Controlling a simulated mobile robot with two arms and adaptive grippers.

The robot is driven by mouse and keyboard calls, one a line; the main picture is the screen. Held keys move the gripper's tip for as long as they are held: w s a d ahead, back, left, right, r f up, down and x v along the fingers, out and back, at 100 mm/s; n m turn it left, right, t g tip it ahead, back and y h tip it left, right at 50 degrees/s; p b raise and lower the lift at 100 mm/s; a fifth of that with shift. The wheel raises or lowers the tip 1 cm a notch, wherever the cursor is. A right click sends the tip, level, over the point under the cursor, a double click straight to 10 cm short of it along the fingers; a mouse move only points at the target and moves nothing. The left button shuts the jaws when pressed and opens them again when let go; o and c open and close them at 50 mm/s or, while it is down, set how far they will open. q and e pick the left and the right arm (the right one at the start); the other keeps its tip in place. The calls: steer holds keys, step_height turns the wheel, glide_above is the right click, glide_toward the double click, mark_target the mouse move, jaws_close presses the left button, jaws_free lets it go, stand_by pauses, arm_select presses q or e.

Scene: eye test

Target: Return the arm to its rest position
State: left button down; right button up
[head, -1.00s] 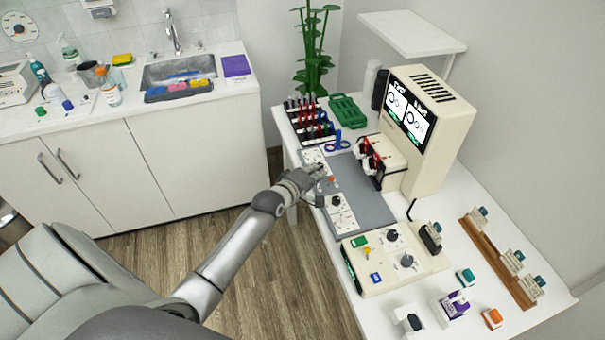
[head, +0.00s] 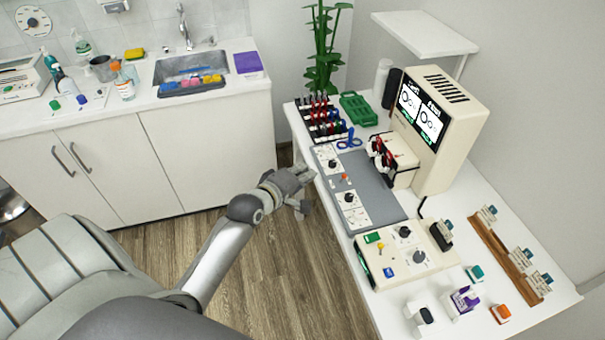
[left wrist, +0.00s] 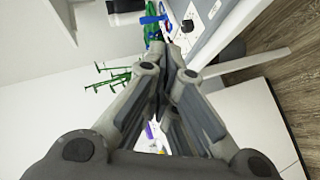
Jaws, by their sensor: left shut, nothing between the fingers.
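My left arm comes in from the left in the head view. Its gripper (head: 303,190) hangs over the floor just off the left edge of the white table (head: 349,257), apart from the grey mat (head: 378,195). In the left wrist view the fingers of the gripper (left wrist: 172,50) are closed together with nothing between them. The right gripper is in neither view.
On the table stand a beige machine with two lit screens (head: 450,130), a control box (head: 405,262), a wooden rack (head: 503,262) and a green tray (head: 358,110). A counter with a sink (head: 190,68) is at the back left. The wooden floor (head: 265,275) is clear.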

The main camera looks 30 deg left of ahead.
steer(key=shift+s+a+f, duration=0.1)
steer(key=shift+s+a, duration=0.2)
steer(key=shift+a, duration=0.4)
